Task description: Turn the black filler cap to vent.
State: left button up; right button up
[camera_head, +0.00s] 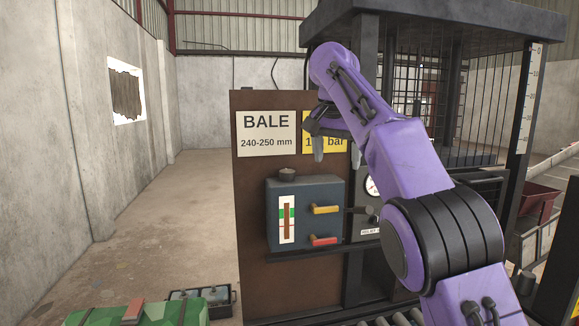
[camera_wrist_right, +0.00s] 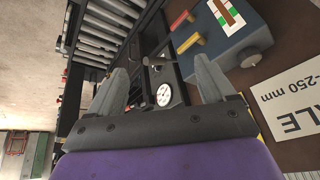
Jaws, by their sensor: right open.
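The black filler cap (camera_head: 287,174) is a small dark round knob on top of a blue-grey tank box (camera_head: 272,225), near its left end. In the right wrist view the cap (camera_wrist_right: 257,60) shows right of the fingers, on the side of the tilted box (camera_wrist_right: 236,42). My right gripper (camera_head: 337,154) is open and empty. It hangs above and to the right of the cap, clear of it, in front of the yellow bar sign (camera_head: 312,132). Its two grey fingers (camera_wrist_right: 162,82) point into the wrist view with a gap between them. My left gripper is not in view.
The box front has a level gauge (camera_head: 286,220), a yellow lever (camera_head: 326,209) and a red lever (camera_head: 324,240). A dial (camera_head: 372,185) and a dark handle (camera_head: 360,210) are to its right. A brown panel with a BALE sign (camera_head: 266,133) stands behind. Air above the cap is free.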

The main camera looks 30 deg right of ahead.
aim_at(285, 172)
jog(key=i, duration=0.9)
jog(key=u, duration=0.05)
